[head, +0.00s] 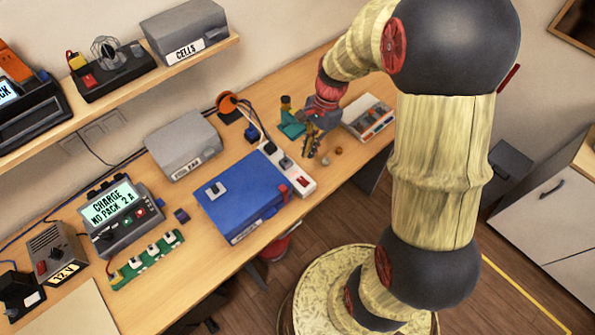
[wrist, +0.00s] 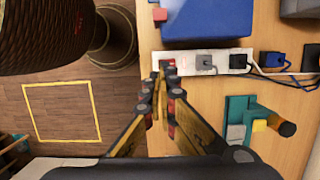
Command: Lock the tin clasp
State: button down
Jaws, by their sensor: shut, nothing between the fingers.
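A blue box (head: 235,205), which looks like the tin, lies closed on the desk with a small grey fitting (head: 215,189) on its lid. A red piece (head: 283,191), possibly the clasp, sits at its right side; whether it is locked is too small to tell. In the wrist view the blue box (wrist: 210,18) is at the top, with the red piece (wrist: 160,15) at its left edge. My gripper (head: 310,153) is shut and empty, apart from the box. In the wrist view its fingertips (wrist: 167,82) are beside the red-switch end of a white power strip.
The power strip (head: 303,182) with plugs and cables lies along the box's right side. A teal stand (wrist: 240,115) is near my gripper. A grey case (head: 184,150), a charger (head: 115,215) and a green board (head: 148,260) stand left. The desk's front edge is close.

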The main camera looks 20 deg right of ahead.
aim_at(287, 188)
jog(key=x, duration=1)
jog(key=shift+s+b, duration=0.1)
jog(key=shift+b, duration=0.2)
jog(key=a, duration=0.2)
jog(key=s+a, duration=0.1)
jog(key=a, duration=0.1)
jog(key=shift+s+a+r+p, duration=0.1)
jog(key=shift+s+a+p, duration=0.15)
jog(key=shift+a, duration=0.4)
jog(key=shift+s+a+p, duration=0.25)
jog(key=shift+a, duration=0.45)
jog(key=shift+d, duration=0.1)
